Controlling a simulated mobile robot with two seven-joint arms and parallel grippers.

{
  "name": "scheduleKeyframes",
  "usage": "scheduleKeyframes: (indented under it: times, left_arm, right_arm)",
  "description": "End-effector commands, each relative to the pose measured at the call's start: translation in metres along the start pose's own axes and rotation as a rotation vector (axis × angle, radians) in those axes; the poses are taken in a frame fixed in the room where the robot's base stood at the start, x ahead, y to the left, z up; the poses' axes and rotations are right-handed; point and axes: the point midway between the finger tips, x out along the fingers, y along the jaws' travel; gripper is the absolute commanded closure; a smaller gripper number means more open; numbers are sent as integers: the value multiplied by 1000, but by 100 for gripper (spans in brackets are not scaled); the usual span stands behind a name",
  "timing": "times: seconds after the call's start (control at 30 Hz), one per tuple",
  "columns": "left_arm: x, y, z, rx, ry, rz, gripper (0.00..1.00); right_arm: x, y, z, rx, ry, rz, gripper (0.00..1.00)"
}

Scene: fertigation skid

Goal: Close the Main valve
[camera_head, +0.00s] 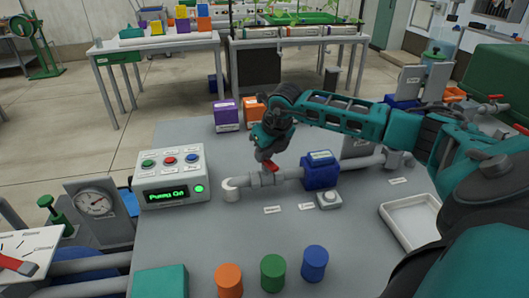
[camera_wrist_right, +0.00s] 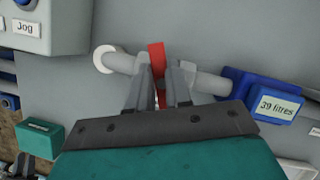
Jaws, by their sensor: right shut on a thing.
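A red valve handle (camera_head: 270,166) sits on a grey pipe (camera_head: 262,181) on the grey bench. I cannot read a label that names it as the Main valve. My right gripper (camera_head: 267,157) reaches down onto the handle from above. In the right wrist view the red handle (camera_wrist_right: 157,62) lies between the two fingers (camera_wrist_right: 160,82), which are shut on it. There the handle runs across the pipe (camera_wrist_right: 207,82) rather than along it. The fingers hide part of the handle.
A blue meter (camera_head: 321,171) on the pipe reads 39 litres in the wrist view. A control box (camera_head: 171,176) reading "Pump On" stands left. A white tray (camera_head: 412,222) lies right. Orange (camera_head: 229,281), green (camera_head: 272,274) and blue (camera_head: 314,264) cylinders stand in front.

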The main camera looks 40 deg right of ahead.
Motion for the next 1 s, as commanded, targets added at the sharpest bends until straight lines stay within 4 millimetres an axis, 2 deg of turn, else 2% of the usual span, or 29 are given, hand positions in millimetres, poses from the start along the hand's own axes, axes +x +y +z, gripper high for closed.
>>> scheduleKeyframes:
  times: [0.2,0.5,1.0]
  left_arm:
    - [4,0,3,1,4,0,57]
    - [8,0,6,1,6,-1,57]
    - [8,0,8,1,5,0,57]
  right_arm:
    - [0,-1,1,169,-3,-69,100]
    - [0,-2,1,327,-2,-133,100]
    - [-1,-2,0,394,-1,-161,100]
